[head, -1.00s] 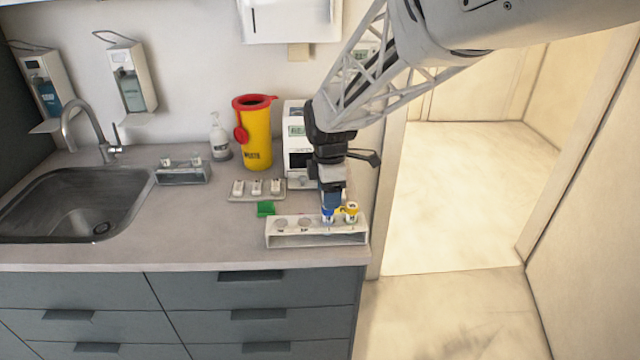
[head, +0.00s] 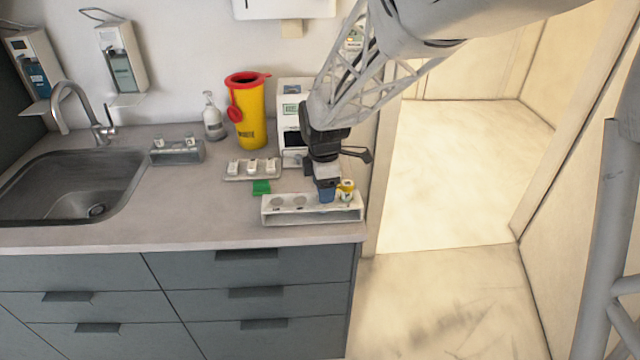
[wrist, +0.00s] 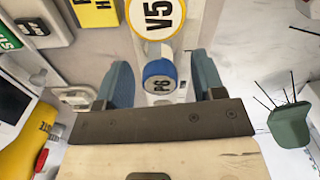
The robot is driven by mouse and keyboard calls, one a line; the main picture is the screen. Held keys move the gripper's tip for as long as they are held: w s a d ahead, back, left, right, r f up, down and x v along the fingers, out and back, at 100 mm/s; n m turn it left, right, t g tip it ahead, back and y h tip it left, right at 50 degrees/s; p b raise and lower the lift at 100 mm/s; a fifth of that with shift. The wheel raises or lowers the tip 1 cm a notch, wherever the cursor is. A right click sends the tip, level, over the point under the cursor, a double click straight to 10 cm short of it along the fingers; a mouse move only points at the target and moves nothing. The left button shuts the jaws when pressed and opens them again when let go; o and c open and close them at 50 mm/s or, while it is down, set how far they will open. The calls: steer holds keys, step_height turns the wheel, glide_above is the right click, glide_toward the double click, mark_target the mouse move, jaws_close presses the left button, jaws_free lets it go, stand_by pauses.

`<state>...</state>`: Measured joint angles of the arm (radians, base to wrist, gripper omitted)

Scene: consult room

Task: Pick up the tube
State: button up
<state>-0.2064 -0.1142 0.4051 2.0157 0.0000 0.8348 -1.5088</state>
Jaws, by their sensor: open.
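A white rack (head: 280,216) stands near the counter's front right edge. It has round openings; the left ones look empty. A blue-capped tube (wrist: 158,82) with a dark marking on its cap shows in the wrist view between my two blue fingers. My gripper (head: 327,195) is open and low over the rack, with a finger on each side of the blue cap. In the head view my gripper hides that tube. A yellow-capped tube (head: 347,187) stands in the rack just to the right; its white cap top reads V5 in the wrist view (wrist: 157,15).
A green block (head: 261,187) and a tray of small white items (head: 252,176) lie behind the rack. A white device (head: 293,120) and a yellow bin with a red lid (head: 248,112) stand further back.

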stand_by(0.4)
steer(key=c, duration=1)
steer(key=shift+r, duration=5)
steer(key=shift+w, duration=0.1)
steer(key=w+a+r, duration=0.2)
steer(key=w+r, duration=0.2)
steer(key=w, duration=0.7)
steer(key=w+a+r, duration=0.2)
steer(key=w+r, duration=0.2)
steer(key=w, duration=0.8)
steer(key=w+a+r, duration=0.3)
steer(key=w, duration=0.9)
steer(key=shift+r, duration=0.4)
